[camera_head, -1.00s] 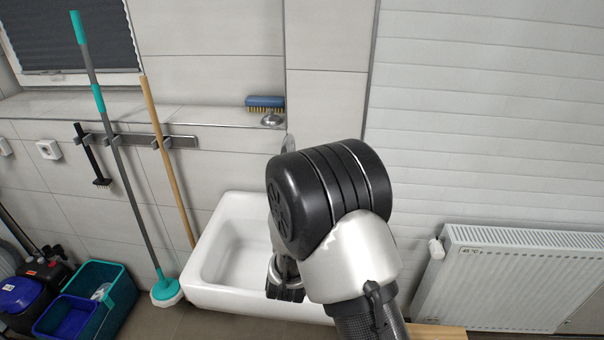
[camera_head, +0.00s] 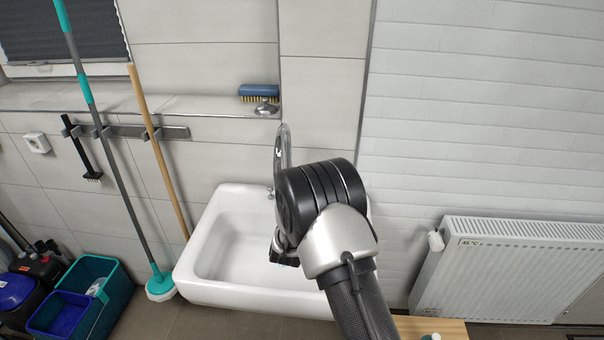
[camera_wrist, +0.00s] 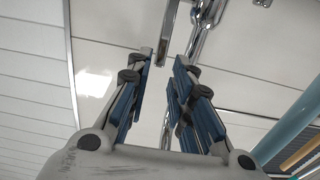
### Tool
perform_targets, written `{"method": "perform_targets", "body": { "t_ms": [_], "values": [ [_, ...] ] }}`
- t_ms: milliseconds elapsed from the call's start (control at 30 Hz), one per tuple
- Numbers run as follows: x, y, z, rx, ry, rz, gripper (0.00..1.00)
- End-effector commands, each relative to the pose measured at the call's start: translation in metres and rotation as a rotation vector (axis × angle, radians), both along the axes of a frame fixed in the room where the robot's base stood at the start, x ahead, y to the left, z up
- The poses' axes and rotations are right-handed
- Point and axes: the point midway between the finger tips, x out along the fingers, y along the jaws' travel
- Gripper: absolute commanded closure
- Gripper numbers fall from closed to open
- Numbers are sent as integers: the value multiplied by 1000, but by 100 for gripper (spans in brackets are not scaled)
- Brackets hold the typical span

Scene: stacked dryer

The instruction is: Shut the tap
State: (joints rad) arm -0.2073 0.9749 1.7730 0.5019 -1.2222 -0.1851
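The chrome tap (camera_head: 283,148) rises at the back of the white sink (camera_head: 207,287), its curved spout showing above my arm. Part of its base shows just left of my wrist; the rest is hidden. My gripper (camera_head: 286,258) hangs over the basin, mostly behind my wrist. In the wrist view my gripper (camera_wrist: 164,62) is open, with two blue-padded fingers apart. A flat chrome bar (camera_wrist: 169,32) ends near the gap between the fingertips, and a chrome pipe (camera_wrist: 206,20) runs just right of it. I cannot tell whether the fingers touch either. No running water is visible.
A wooden-handled stick (camera_head: 158,150) and a mop (camera_head: 112,165) lean left of the sink. A blue brush (camera_head: 259,90) lies on the ledge above. A white radiator (camera_head: 510,270) stands at right. A teal bucket (camera_head: 112,298) is on the floor at left.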

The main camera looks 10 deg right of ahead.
Motion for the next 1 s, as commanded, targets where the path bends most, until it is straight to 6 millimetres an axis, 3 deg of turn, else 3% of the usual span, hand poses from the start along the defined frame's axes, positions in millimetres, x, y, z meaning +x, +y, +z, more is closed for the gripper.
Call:
{"method": "perform_targets", "body": {
  "t_ms": [200, 400, 767, 1000],
  "values": [
    [41, -12, -1, 0, -1, -1, 79],
    [60, -17, -1, 0, 0, -1, 79],
    [64, -17, 0, -1, 1, 0, 80],
    [64, -17, 0, -1, 1, 0, 96]
  ]
}}
